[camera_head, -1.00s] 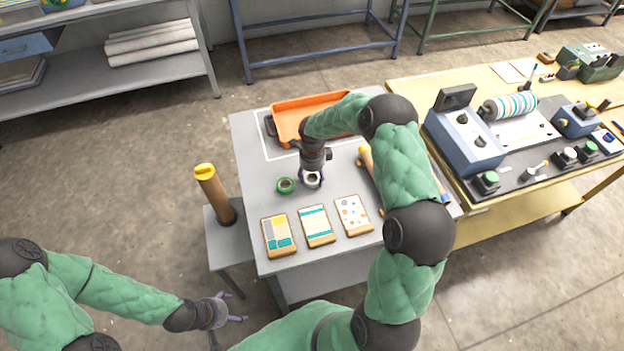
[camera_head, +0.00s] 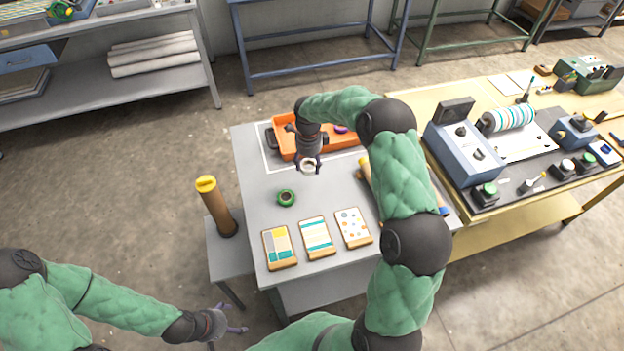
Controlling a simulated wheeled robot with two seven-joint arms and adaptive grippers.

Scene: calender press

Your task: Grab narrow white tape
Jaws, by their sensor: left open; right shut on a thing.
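A narrow white tape roll (camera_head: 309,166) is in my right gripper (camera_head: 309,160), whose fingers are shut on it. The gripper points down and holds the roll near the front edge of the orange tray (camera_head: 283,147); its exact height above the table is hard to tell. A green tape roll (camera_head: 286,197) lies flat on the grey table, in front and to the left of the gripper. My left gripper (camera_head: 236,322) is open and empty, low at the bottom of the view, off the table.
Three patterned cards (camera_head: 316,238) lie in a row along the table's front. A brown tube with a yellow cap (camera_head: 213,203) stands left on a small stand. The blue press machine (camera_head: 463,146) is on the yellow table at right. My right arm hides the table's right part.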

